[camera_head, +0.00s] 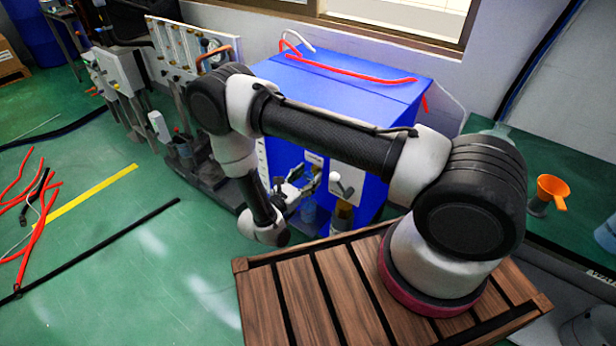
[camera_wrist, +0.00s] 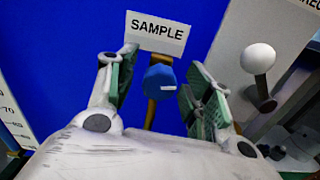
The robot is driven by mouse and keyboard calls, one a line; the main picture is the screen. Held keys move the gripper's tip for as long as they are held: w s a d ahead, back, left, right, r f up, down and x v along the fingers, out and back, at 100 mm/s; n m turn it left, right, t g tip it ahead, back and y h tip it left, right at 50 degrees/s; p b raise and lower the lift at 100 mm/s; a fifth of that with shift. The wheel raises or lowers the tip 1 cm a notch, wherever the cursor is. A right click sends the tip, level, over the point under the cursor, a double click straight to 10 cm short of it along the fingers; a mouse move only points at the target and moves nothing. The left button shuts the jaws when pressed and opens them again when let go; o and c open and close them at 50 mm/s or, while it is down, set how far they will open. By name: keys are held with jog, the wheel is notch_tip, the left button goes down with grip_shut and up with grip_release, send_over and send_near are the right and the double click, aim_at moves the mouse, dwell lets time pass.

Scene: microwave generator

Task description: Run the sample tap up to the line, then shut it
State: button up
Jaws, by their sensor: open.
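The sample tap has a blue faceted knob (camera_wrist: 160,80) on a brass-coloured stem, under a white SAMPLE label (camera_wrist: 157,33) on the blue cabinet. My gripper (camera_wrist: 166,85) is open, with one green-padded finger on each side of the knob. I see gaps between the pads and the knob; how deep the knob sits between them is hard to tell. In the head view my gripper (camera_head: 302,184) is at the front of the blue cabinet (camera_head: 350,92). A bluish clear vessel (camera_head: 309,212) stands just below it, partly hidden. Its line and the tap's outlet cannot be made out.
Right of the tap, a white ball-ended lever (camera_wrist: 258,60) sticks out from a grey panel. A white numbered scale (camera_wrist: 12,118) is at the left. An amber-coloured vessel (camera_head: 342,214) stands below the lever. Red hoses (camera_head: 28,215) lie on the floor at far left.

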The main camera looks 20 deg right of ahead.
jog(key=v, duration=1.1)
jog(key=shift+a, duration=0.2)
jog(key=shift+s, duration=0.1)
jog(key=x, duration=1.2)
jog(key=c, duration=1)
jog(key=shift+s+m, duration=0.1)
jog(key=shift+m, duration=1.4)
jog(key=o, duration=1)
